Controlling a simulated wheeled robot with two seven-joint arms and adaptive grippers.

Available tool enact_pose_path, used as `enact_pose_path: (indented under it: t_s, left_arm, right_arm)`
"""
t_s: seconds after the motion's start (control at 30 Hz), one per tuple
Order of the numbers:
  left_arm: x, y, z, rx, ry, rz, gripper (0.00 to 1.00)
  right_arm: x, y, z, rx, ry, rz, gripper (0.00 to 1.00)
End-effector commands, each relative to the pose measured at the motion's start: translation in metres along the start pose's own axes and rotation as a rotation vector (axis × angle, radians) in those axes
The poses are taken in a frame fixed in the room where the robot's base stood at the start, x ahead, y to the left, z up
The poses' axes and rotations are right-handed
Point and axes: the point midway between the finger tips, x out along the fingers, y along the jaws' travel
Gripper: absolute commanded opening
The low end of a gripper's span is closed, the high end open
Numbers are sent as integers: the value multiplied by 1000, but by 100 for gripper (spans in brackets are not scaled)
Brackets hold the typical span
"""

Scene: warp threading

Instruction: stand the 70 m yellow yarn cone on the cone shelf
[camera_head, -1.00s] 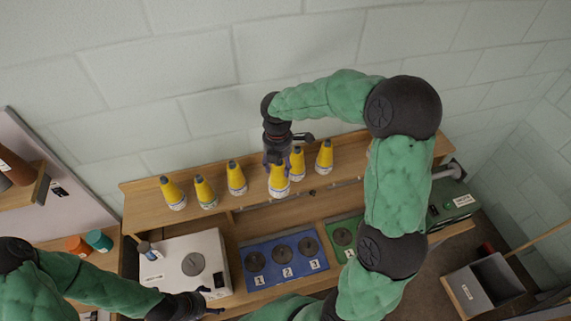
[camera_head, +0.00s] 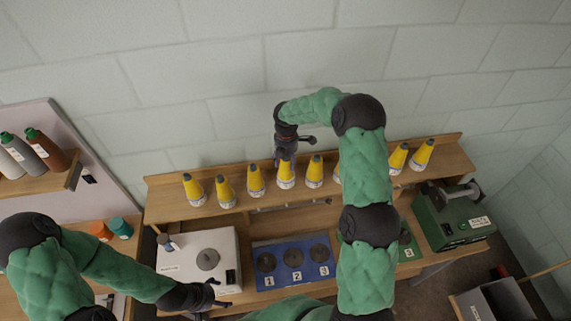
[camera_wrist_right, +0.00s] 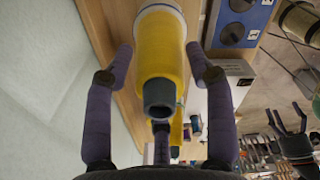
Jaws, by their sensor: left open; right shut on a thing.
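My right gripper (camera_head: 285,158) is shut on a yellow yarn cone (camera_head: 286,177), holding it by its upper part, dark tip up. This cone is in line with the row of yellow cones on the wooden cone shelf (camera_head: 160,200), between one cone (camera_head: 256,181) and another (camera_head: 315,172). Its base looks level with its neighbours' bases; I cannot tell whether it touches the shelf. In the right wrist view, the held cone (camera_wrist_right: 160,48) lies between the fingers. Its length label cannot be read. My left gripper (camera_head: 210,298) is open and empty, low near the white machine.
More cones stand at left (camera_head: 193,190) and right (camera_head: 422,155); my right arm partly hides one. Below are a white scale-like box (camera_head: 180,262), a blue panel with numbered discs (camera_head: 262,285) and a green machine (camera_head: 450,222). The wall is close behind the shelf.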

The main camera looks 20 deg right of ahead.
Motion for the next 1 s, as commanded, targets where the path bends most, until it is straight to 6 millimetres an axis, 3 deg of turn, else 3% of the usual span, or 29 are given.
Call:
enact_pose_path:
  t_s: [0.43, 0.87, 0.9, 0.97, 1.0]
  left_arm:
    - [-17, 6, 1, 0, 0, 0, 78]
    - [-12, 4, 1, 0, 0, 0, 78]
    - [-13, 5, 1, 0, 0, 0, 78]
    - [-14, 5, 1, 0, 0, 0, 78]
    - [-14, 5, 1, 0, 0, 0, 78]
  right_arm:
    - [35, 7, 3, 1, -1, 1, 31]
    - [42, 7, 3, 1, -1, 2, 31]
    - [42, 6, 3, 1, 0, 1, 63]
    - [42, 6, 3, 1, 0, 1, 78]
    - [42, 6, 3, 1, 0, 1, 78]
